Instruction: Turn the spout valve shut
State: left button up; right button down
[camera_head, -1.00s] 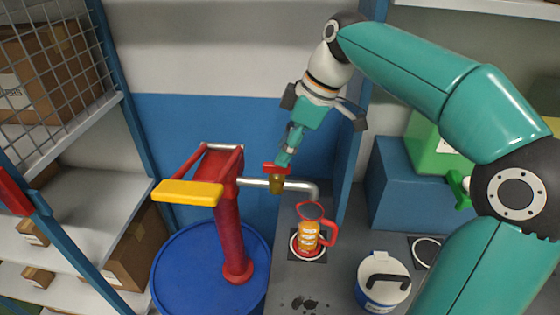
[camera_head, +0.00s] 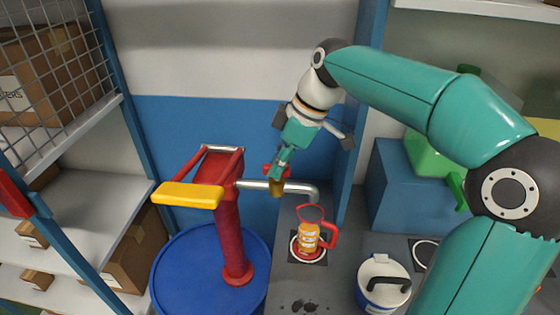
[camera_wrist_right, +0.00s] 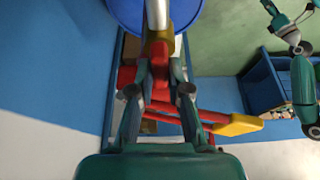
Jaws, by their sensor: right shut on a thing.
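The spout (camera_head: 302,189) is a grey metal pipe running right from the red pump (camera_head: 229,225) and bending down. The spout valve has a brass body (camera_head: 277,188) on the pipe and a red handle (camera_head: 269,169) on top. My right gripper (camera_head: 282,166) reaches down from above and is shut on the red handle. In the right wrist view, the handle (camera_wrist_right: 159,66) sits between the fingers of that gripper (camera_wrist_right: 160,83). A clear jug (camera_head: 310,238) with red rim and handle stands below the spout end, with orange in its lower part. A teal arm shows small at upper right there; its jaws are unclear.
The yellow pump lever (camera_head: 187,195) sticks out left of the valve. The pump stands on a blue drum (camera_head: 188,270). A white and blue canister (camera_head: 381,283) with a black handle stands right of the jug. A blue box (camera_head: 400,185) is behind.

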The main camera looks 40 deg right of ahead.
jog(key=shift+m, duration=0.5)
jog(key=m+h+b, duration=0.1)
jog(key=m, duration=0.1)
jog(key=shift+m+t, duration=0.4)
jog(key=m, duration=0.1)
jog(key=m+h, duration=0.1)
jog(key=m, duration=0.1)
jog(key=shift+a+r+m+h+b, duration=0.1)
jog(key=shift+a+m+h+b, duration=0.05)
jog(key=shift+m+h+b, duration=0.15)
jog(key=m+h, duration=0.2)
jog(key=m, duration=0.3)
jog(key=shift+a, duration=0.1)
jog(key=m+h, duration=0.1)
jog(key=m, duration=0.1)
jog(key=m+g, duration=0.1)
jog(key=m, duration=0.2)
jog(key=shift+w+h, duration=0.1)
jog(key=shift+h, duration=0.3)
jog(key=shift+m+g, duration=0.3)
jog(key=shift+m, duration=0.1)
